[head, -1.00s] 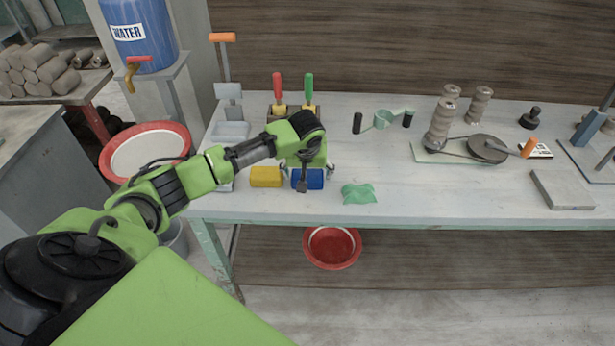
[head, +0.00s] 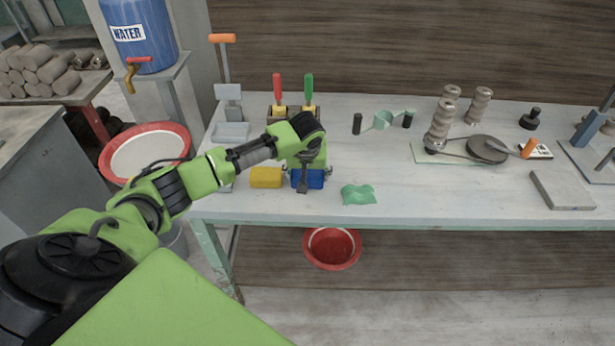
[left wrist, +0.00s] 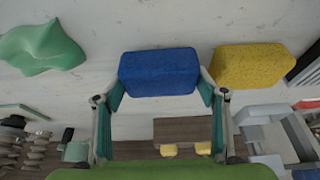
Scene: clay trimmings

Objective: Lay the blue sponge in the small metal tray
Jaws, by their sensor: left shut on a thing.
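The blue sponge (head: 314,182) is near the front edge of the workbench, right of a yellow sponge (head: 266,177). My left gripper (head: 308,175) is shut on the blue sponge. In the left wrist view the blue sponge (left wrist: 158,73) spans between the two fingertips, with one finger at each end. The arm hides part of the sponge in the head view. The small metal tray (head: 231,131) is at the left end of the bench, behind and left of the sponge; it also shows in the left wrist view (left wrist: 290,138). My right gripper is out of view.
A green cloth (head: 358,194) lies right of the blue sponge. A wooden holder with red-handled and green-handled tools (head: 294,105) stands behind the gripper. A grey stand with an orange handle (head: 229,92) rises behind the tray. The bench middle is mostly clear.

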